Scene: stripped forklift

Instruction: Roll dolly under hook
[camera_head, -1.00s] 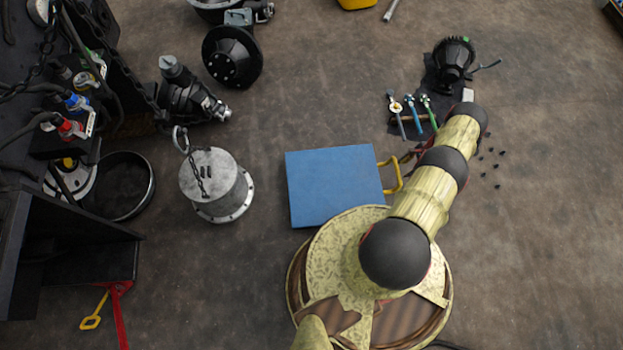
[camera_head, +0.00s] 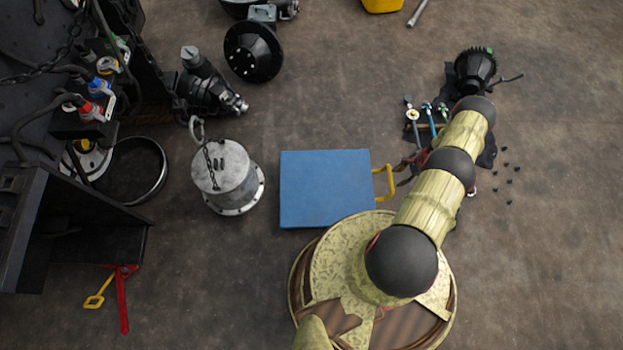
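The dolly is a flat blue platform (camera_head: 325,190) on the floor, just left of my arm, with a yellow handle (camera_head: 388,183) on its right side. A grey metal cylinder (camera_head: 226,177) with a flange stands close to the left of the dolly, with a narrow gap between them. A chain lies over its top and runs to a metal ring or hook (camera_head: 197,128) at its upper left; I cannot tell which. My gripper (camera_head: 405,170) is at the right end of the yellow handle, mostly hidden under my arm. Its fingers are too covered to show whether they grip the handle.
The dark forklift frame (camera_head: 75,225) fills the left side, with a black round pan (camera_head: 135,170) beside it. Tools (camera_head: 427,115) and a black motor part (camera_head: 475,68) lie beyond my arm. The floor above the dolly is clear.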

